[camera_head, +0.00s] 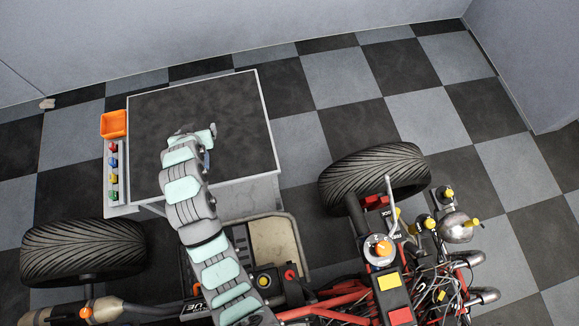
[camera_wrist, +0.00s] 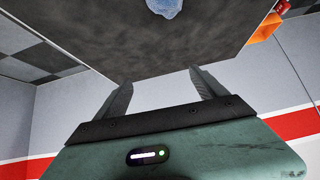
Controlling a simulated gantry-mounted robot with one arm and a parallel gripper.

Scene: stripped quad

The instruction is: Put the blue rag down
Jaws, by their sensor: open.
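The blue rag (camera_wrist: 165,7) is a small crumpled light-blue lump at the top edge of the wrist view, partly cut off. It shows against the dark top of the workbench (camera_wrist: 190,45), apart from my fingers. In the head view, my gripper (camera_head: 205,135) is over the dark bench top (camera_head: 240,110). A small bluish patch shows beside my arm there, and I cannot tell if it is the rag. In the wrist view my gripper (camera_wrist: 162,84) has its two fingers spread wide, with nothing between them.
An orange bin (camera_head: 114,124) hangs at the bench's left side, above a strip of small coloured items (camera_head: 113,170). The stripped quad, with tyres (camera_head: 373,175) and red frame, fills the foreground. Much of the bench top is clear.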

